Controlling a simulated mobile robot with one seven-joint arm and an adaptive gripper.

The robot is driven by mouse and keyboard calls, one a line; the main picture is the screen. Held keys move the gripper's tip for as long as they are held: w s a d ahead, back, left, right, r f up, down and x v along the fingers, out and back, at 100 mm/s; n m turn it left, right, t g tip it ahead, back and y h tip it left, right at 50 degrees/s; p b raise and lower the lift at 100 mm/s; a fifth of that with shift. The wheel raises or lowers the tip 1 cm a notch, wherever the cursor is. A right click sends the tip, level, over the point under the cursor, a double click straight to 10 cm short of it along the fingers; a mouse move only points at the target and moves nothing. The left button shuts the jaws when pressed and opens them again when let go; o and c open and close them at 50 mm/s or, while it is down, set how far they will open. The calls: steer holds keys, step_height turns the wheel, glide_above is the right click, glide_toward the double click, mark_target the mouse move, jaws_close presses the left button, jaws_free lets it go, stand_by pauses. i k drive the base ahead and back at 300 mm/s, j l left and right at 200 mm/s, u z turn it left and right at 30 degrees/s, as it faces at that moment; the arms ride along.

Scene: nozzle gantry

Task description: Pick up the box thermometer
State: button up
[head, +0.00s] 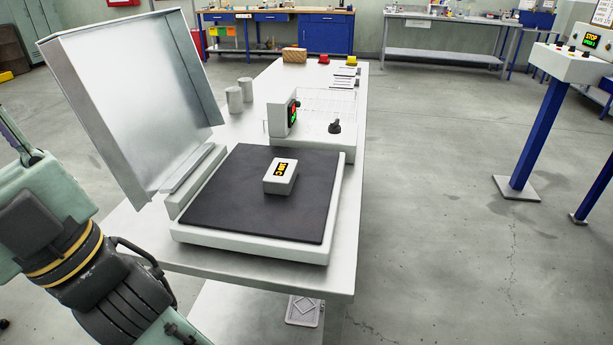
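The box thermometer (270,186) is a small white box with a black display showing yellow characters. It lies on the dark flat plate (225,205) of a white-framed device, a little right of the plate's middle. Nothing touches it from above. Part of my arm shows at the lower left, left of the bench and apart from the thermometer. My gripper's fingers do not show in the head view.
A raised metal lid (130,110) stands tilted open on the plate's left side. Behind the plate are a control box (281,118) with red and green lights, a black knob (335,127) and two grey cylinders (234,99).

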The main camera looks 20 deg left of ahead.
mark_target(280, 178)
steer(key=i+l, duration=0.15)
steer(key=l, duration=0.25)
steer(key=i+l+u, duration=0.15)
steer(key=l, duration=0.6)
steer(key=i+j, duration=0.35)
steer(key=j, duration=0.6)
steer(key=k+u, duration=0.05)
